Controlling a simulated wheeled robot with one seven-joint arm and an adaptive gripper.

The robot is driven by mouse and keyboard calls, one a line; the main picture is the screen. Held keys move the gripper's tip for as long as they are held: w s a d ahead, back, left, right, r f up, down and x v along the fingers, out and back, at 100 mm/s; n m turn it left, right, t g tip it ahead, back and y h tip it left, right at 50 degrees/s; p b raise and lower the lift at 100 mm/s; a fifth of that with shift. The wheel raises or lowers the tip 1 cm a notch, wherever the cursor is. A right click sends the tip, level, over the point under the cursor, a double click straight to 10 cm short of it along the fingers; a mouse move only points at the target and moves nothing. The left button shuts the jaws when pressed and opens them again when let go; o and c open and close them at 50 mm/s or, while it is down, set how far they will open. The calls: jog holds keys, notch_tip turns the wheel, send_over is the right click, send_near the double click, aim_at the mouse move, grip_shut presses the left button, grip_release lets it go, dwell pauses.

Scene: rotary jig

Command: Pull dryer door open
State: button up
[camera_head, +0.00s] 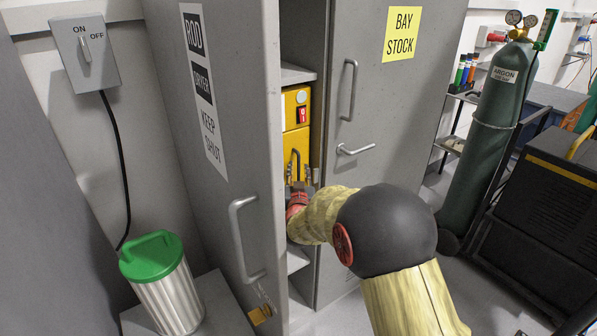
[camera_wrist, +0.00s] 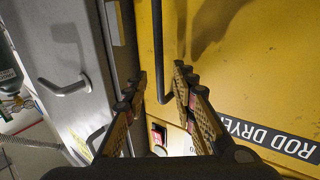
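The yellow rod dryer (camera_head: 296,110) stands inside the grey cabinet. In the wrist view its yellow dryer door (camera_wrist: 235,60) fills the right side, with a "ROD DRYER" label. The dark bar handle (camera_wrist: 158,45) on it also shows in the head view (camera_head: 295,153). My gripper (camera_head: 301,178) is at this handle, at the end of my arm reaching into the cabinet. In the wrist view my gripper (camera_wrist: 160,80) is open, with the end of the handle between its fingertips and gaps on both sides. The dryer door looks shut.
The grey cabinet door (camera_head: 225,130) marked "KEEP SHUT" stands open left of my arm. The "BAY STOCK" door (camera_head: 375,110) is close on the right. A green-lidded canister (camera_head: 165,285) stands front left; an argon cylinder (camera_head: 490,130) stands right.

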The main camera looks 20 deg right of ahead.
jog(key=shift+x, duration=0.85)
jog(key=c, duration=0.3)
jog(key=c, duration=0.4)
grip_shut()
